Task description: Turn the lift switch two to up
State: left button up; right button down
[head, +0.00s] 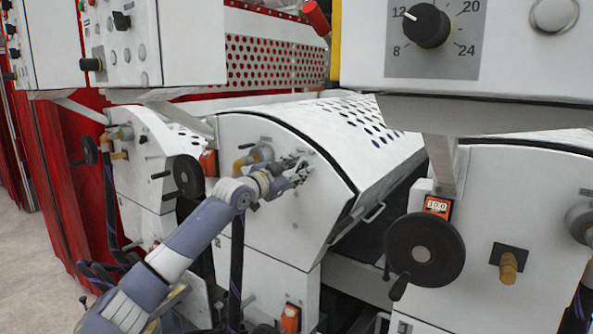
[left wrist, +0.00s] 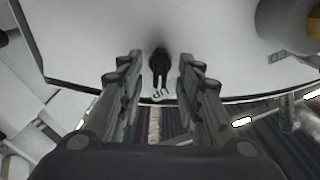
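A small black switch (left wrist: 160,64) stands out from a white machine panel in the left wrist view. Dark lettering that reads like "UP" lies beside it, towards the panel's edge. I cannot tell from the frames whether this is lift switch two. My left gripper (left wrist: 158,78) is open, with one finger on each side of the switch and a gap on both sides. In the head view my left gripper (head: 299,176) is at the front of the middle white machine (head: 290,225) and hides the switch there. My right gripper is not in view.
A grey round part (left wrist: 286,28) is close to the right of the gripper in the left wrist view. A black handwheel (head: 188,176) and brass fitting (head: 246,160) are near my left arm. Another handwheel (head: 425,252) and a control box (head: 470,50) are at the right.

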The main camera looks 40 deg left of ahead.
pick_arm(q)
jog(key=shift+s+f, duration=0.15)
jog(key=shift+s, duration=0.65)
jog(key=s+d, duration=0.1)
jog(key=s, duration=0.9)
jog(key=shift+s+d, duration=0.15)
jog(key=shift+s, duration=0.05)
dwell(0.4)
